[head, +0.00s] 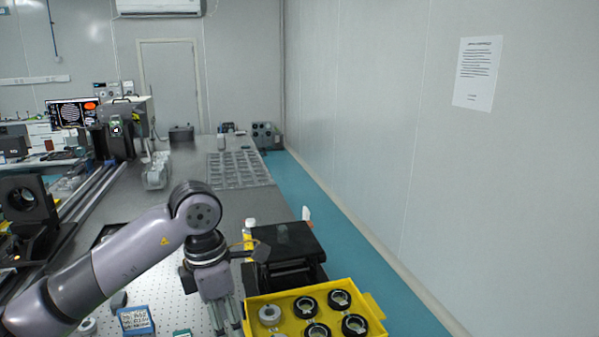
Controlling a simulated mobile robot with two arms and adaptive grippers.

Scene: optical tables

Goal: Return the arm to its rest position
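My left arm (140,248) comes in from the lower left, bends at a raised joint and reaches down over the optical table (240,208). My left gripper (226,316) points down just left of the yellow tray (257,302). Its fingers are close together and small in view, so I cannot tell whether they are open or shut. I see no object clearly held in it. My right arm and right gripper are not in view.
The yellow tray holds several black ring mounts (340,300). A black stage (285,250) stands behind it, beside a yellow-and-white bottle (250,232). A blue box (135,320) sits under my arm. Rails and optics line the left. The blue floor (350,225) is clear along the right wall.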

